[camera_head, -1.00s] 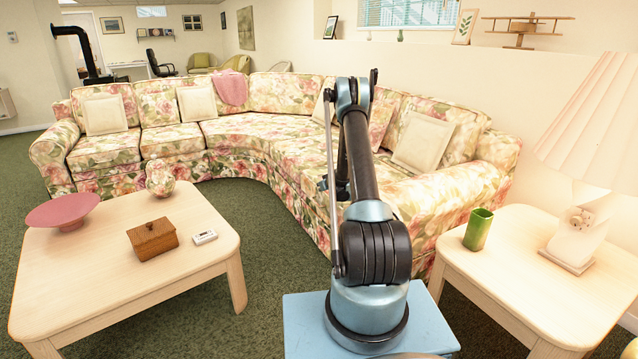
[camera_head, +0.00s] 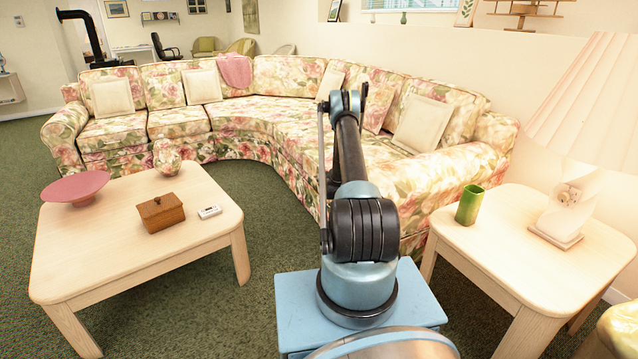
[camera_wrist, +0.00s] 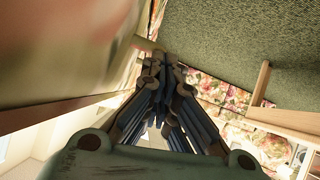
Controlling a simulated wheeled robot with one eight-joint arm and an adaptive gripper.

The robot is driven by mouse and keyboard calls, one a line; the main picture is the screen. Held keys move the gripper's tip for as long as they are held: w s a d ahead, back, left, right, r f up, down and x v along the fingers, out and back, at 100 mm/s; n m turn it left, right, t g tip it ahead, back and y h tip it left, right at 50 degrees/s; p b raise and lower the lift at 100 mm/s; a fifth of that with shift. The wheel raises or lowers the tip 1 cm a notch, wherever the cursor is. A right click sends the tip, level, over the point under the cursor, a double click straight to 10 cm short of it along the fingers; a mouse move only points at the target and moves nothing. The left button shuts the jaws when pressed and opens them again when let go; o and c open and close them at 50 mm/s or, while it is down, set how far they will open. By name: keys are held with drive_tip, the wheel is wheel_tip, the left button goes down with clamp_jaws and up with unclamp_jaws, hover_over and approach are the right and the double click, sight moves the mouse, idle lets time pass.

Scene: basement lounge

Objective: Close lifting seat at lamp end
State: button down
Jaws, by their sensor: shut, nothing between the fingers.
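The floral sectional sofa (camera_head: 235,122) curves around the room in the head view. Its lamp end (camera_head: 420,195) is at the right, beside the side table with the lamp (camera_head: 565,205). My arm stands in front of this end and partly hides it. I cannot tell from this view how far the seat there is raised. My gripper (camera_wrist: 160,68) shows in the wrist view with its fingers together and empty. A large blurred pinkish, cream surface fills the upper left there, very close to the camera. I cannot tell whether the fingers touch it.
The side table (camera_head: 500,245) with a green cup (camera_head: 469,205) stands close at my right. The coffee table (camera_head: 110,245) at left holds a pink bowl (camera_head: 75,188), a wooden box (camera_head: 160,213) and a small white device (camera_head: 209,212).

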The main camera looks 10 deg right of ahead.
drive_tip(key=shift+a, duration=0.2)
idle(0.5)
drive_tip(key=s+a+r+g, duration=0.1)
drive_tip(key=s+r, duration=0.5)
drive_tip(key=r, duration=0.3)
drive_tip(key=s+a+r, duration=0.1)
drive_tip(key=s+r, duration=0.4)
drive_tip(key=r, duration=0.3)
drive_tip(key=s+a+r+g, duration=0.1)
drive_tip(key=s+a+r, duration=0.1)
drive_tip(key=s+r, duration=0.55)
drive_tip(key=s+a+r+m+g, duration=0.1)
drive_tip(key=s+a+r+g, duration=0.2)
drive_tip(key=s+r, duration=1.1)
drive_tip(key=s+a+r+m+g, duration=0.1)
drive_tip(key=s+r+m+g, duration=0.15)
drive_tip(key=s, duration=1.85)
drive_tip(key=s+f+h, duration=0.1)
drive_tip(key=s+f, duration=0.1)
drive_tip(key=s, duration=0.8)
drive_tip(key=s+f+g+h, duration=0.1)
drive_tip(key=s+f, duration=0.2)
drive_tip(key=s, duration=0.8)
drive_tip(key=shift+d+f+m, duration=0.25)
drive_tip(key=shift+d+m, duration=0.1)
drive_tip(key=shift+d, duration=0.05)
